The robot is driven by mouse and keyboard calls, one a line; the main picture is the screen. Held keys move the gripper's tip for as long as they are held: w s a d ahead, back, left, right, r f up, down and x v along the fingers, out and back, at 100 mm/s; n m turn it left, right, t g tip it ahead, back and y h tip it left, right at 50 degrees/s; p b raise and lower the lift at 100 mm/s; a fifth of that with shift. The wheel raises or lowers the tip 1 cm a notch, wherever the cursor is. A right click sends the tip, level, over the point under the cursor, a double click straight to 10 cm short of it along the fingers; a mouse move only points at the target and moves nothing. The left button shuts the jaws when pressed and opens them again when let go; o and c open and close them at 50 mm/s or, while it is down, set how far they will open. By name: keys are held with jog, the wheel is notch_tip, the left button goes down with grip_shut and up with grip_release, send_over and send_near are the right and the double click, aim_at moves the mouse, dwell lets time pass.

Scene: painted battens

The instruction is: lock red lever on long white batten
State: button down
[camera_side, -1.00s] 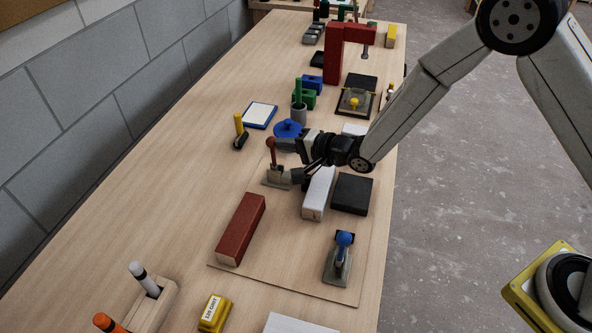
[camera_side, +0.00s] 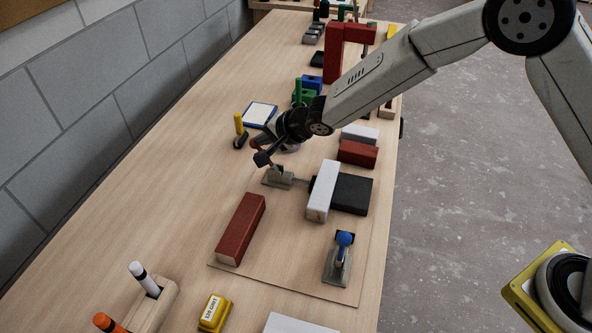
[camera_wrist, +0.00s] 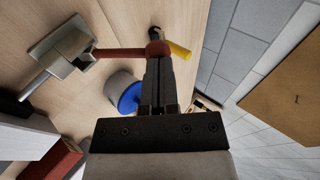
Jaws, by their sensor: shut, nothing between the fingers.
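The clamp with the red lever (camera_wrist: 122,53) sits on the board just left of the long white batten (camera_side: 322,190). In the side view my gripper hides most of the lever.
A black block (camera_side: 352,195) lies right of the white batten, with a dark red block (camera_side: 357,153) behind. A red batten (camera_side: 241,228) and a blue-handled clamp (camera_side: 340,258) lie nearer. A yellow-handled tool (camera_side: 239,128) stands at left.

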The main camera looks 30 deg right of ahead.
jog(key=shift+w+a+f, duration=0.25)
jog(key=shift+w+a, duration=0.2)
jog(key=shift+w+a+f, duration=0.2)
jog(key=shift+w+a, duration=0.25)
jog(key=shift+w+a+f, duration=0.4)
jog(key=shift+a, duration=0.1)
jog(key=shift+f, duration=0.1)
jog(key=s+d+r, duration=0.1)
jog(key=s+r, duration=0.1)
jog(key=r, duration=0.4)
jog(key=s+d+r, duration=0.1)
jog(key=s+r, duration=0.2)
jog(key=r, duration=0.4)
jog(key=shift+s, duration=0.25)
dwell(0.4)
dwell(0.5)
